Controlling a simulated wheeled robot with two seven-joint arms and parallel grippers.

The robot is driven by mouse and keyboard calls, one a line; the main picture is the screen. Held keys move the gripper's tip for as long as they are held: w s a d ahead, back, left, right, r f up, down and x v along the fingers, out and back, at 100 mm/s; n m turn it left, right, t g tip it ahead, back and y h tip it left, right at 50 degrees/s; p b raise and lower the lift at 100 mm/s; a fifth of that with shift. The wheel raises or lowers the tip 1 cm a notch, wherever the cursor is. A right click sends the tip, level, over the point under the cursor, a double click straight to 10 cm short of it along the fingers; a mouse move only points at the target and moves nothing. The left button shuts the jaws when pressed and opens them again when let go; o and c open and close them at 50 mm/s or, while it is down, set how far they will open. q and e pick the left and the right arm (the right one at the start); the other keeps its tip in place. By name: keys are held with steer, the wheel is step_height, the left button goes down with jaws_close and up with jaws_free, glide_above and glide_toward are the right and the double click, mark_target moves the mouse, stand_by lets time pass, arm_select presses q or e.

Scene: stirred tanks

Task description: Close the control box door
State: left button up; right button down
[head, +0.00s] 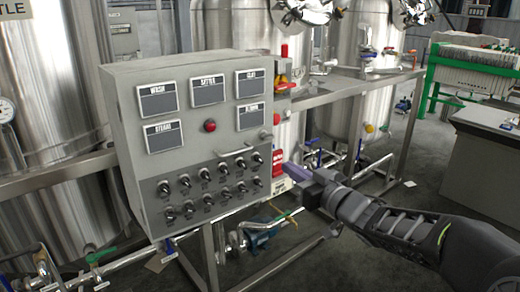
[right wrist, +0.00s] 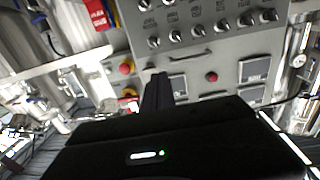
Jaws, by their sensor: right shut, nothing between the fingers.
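The control box (head: 210,140) is a grey cabinet on a metal frame, left of centre in the head view. Its front door bears several dark label screens, a red round light (head: 210,125), rows of black knobs and a bar handle (head: 235,151). The door looks flush with the box or nearly so; I cannot tell if a small gap is left. My right gripper (head: 292,171) is just right of the door's lower right edge, shut and empty. In the right wrist view its fingers (right wrist: 157,88) show in front of the upside-down door panel (right wrist: 190,70). My left gripper is out of view.
Large steel tanks (head: 225,27) stand behind the box. A red and yellow switch (head: 281,78) sits beside it. Pipes and a blue pump (head: 262,238) lie below. A grey cabinet (head: 485,165) and green-framed filter press (head: 470,70) stand right. Floor between is partly open.

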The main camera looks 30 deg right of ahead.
mark_target(254, 144)
steer(key=shift+w, duration=0.1)
steer(key=w, duration=0.9)
steer(key=w+a, duration=0.1)
steer(key=w, duration=0.3)
steer(key=shift+w, duration=0.4)
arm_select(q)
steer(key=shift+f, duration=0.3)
